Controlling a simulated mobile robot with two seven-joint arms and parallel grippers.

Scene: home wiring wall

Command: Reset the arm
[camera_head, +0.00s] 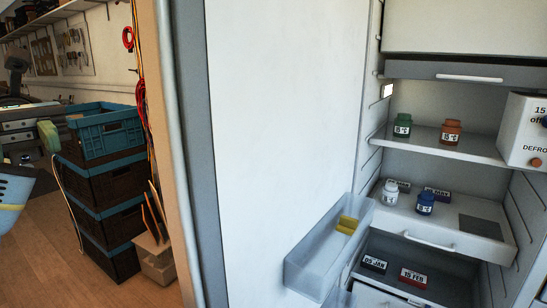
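No gripper shows clearly in the head view. A pale blue and white rounded part (12,192) with a yellow stripe is cut off by the left edge, and I cannot tell whether it belongs to my arm. The fridge stands open at the right, with its white door (285,120) spread across the middle. A clear door bin (310,262) holds a yellow block (347,224). On the upper shelf (450,143) stand a green jar (402,125) and an orange jar (451,132). Below them are a white jar (390,192) and a blue jar (425,203).
Date labels, such as a black one (374,264) and a red one (413,277), lie in the lower compartment. A white defrost box (524,130) is at the right edge. Stacked crates (105,133) and a cardboard box (155,262) stand left of the door. Some wooden floor (45,255) is clear.

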